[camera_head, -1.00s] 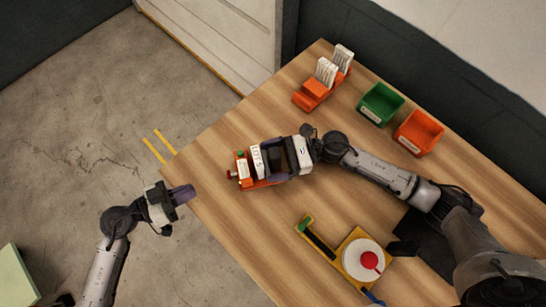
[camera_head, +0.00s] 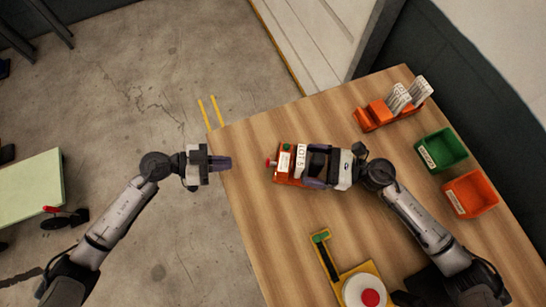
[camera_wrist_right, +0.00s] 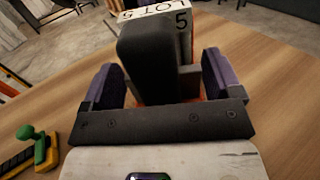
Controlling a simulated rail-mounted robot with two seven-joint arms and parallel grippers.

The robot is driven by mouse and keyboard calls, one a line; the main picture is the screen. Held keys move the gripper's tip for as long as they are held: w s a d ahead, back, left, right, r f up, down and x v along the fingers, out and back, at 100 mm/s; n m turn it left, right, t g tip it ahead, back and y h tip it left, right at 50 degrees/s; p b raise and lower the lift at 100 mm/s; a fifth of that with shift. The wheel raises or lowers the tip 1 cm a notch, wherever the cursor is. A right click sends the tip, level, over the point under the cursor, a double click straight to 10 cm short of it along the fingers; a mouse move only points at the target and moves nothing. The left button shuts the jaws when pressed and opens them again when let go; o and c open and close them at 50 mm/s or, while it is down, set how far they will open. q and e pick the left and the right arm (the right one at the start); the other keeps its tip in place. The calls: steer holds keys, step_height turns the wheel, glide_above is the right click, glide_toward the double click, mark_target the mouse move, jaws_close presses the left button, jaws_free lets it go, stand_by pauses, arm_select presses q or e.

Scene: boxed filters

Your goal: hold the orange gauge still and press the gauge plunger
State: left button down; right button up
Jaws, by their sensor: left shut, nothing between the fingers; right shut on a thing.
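The orange gauge (camera_head: 283,178) lies on the wooden table, with a white label reading LOT 5 (camera_head: 300,161) and a red plunger tip (camera_head: 269,162) on its left side. My right gripper (camera_head: 316,166) is shut on the gauge from the right. In the right wrist view, its two purple fingers (camera_wrist_right: 160,85) stand on both sides of a dark block, with the LOT 5 label (camera_wrist_right: 165,18) behind. My left gripper (camera_head: 228,163) is shut and empty, left of the red plunger and apart from it, near the table's left edge.
An orange holder with white cards (camera_head: 376,115), a green bin (camera_head: 441,151) and an orange bin (camera_head: 470,194) stand at the table's right. A yellow fixture with a white disc and red button (camera_head: 362,291) stands at the front. A pale green table (camera_head: 30,185) is at far left.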

mark_target(255, 164)
arm_select(q)
steer(key=m, duration=0.2)
steer(key=m+y, duration=0.1)
steer(key=m, duration=0.1)
steer(key=w+f+m+t, duration=0.1)
steer(key=m, duration=0.1)
steer(key=shift+a, duration=0.2)
steer(key=m, duration=0.1)
steer(key=m+y, duration=0.1)
steer(key=m+t, duration=0.1)
steer(key=m, duration=0.1)
steer(key=shift+w+a+f, duration=0.2)
steer(key=shift+w+a, duration=0.05)
steer(key=shift+w, duration=0.05)
steer(key=m, duration=0.2)
steer(key=m+t+y, duration=0.1)
steer(key=m, duration=0.1)
steer(key=shift+w+a+f, duration=0.1)
steer(key=shift+w+a, duration=0.1)
steer(key=shift+w, duration=0.15)
steer(key=m, duration=0.3)
steer(key=m+t+y, duration=0.1)
steer(key=shift+w+a+m, duration=0.35)
steer(key=shift+w+m, duration=0.05)
steer(key=shift+d, duration=0.1)
steer(key=shift+s+d, duration=0.2)
steer(key=shift+d, duration=1.95)
steer(key=shift+s+d, duration=0.15)
steer(key=shift+d, duration=2)
steer(key=shift+d, duration=0.15)
